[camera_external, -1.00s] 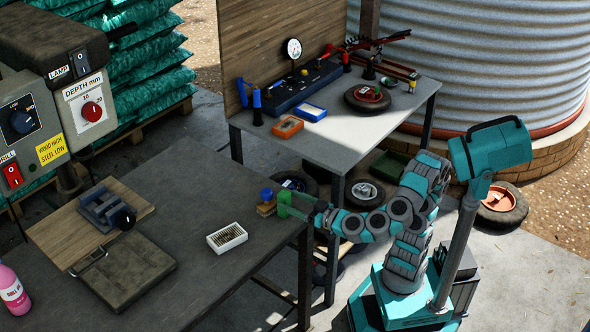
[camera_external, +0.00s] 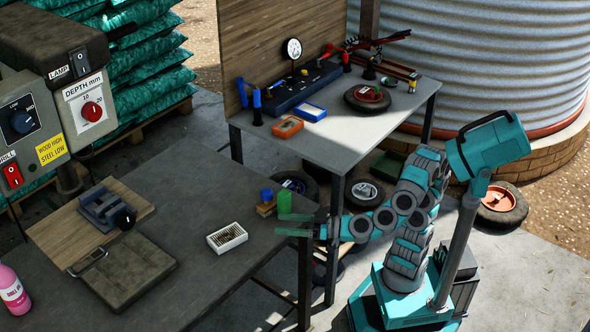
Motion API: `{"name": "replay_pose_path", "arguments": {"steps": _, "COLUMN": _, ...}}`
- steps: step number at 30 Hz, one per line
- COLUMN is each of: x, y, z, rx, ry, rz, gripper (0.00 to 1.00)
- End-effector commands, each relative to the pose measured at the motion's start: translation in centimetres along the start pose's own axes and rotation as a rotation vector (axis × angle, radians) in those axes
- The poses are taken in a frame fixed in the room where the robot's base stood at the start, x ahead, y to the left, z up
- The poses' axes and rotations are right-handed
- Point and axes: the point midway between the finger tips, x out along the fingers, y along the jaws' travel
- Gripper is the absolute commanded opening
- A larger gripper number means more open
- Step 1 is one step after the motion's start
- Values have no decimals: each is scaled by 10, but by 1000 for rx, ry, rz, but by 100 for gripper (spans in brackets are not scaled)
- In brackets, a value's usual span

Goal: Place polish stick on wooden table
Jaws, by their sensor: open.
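A green upright stick (camera_external: 284,203), which looks like the polish stick, stands near the right corner of the dark tabletop (camera_external: 200,200). It stands beside a small block with a blue top (camera_external: 266,195). My gripper (camera_external: 280,225) is open, with its two teal fingers spread at the table's right edge. The fingers are just in front of and below the stick in the picture, and the upper finger overlaps its foot. No stick shows between the fingers. Whether a finger still touches the stick, I cannot tell.
A white tray of small pieces (camera_external: 227,238) lies left of my gripper. A wooden board with a clamp (camera_external: 100,212), a dark flat case (camera_external: 124,270) and a pink bottle (camera_external: 13,290) are further left. A second grey table (camera_external: 350,130) with tools stands behind.

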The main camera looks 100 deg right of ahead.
Motion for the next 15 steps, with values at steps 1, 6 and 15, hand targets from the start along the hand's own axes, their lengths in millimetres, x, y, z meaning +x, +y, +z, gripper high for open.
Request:
{"name": "replay_pose_path", "arguments": {"steps": 1, "x": 4, "y": -11, "z": 3, "rx": 11, "ry": -21, "rz": -66, "gripper": 75}}
{"name": "replay_pose_path", "arguments": {"steps": 6, "x": -2, "y": -53, "z": 33, "rx": 14, "ry": -159, "rz": -312, "gripper": 75}}
{"name": "replay_pose_path", "arguments": {"steps": 15, "x": -55, "y": -53, "z": 132, "rx": -91, "ry": -582, "rz": -555, "gripper": 75}}
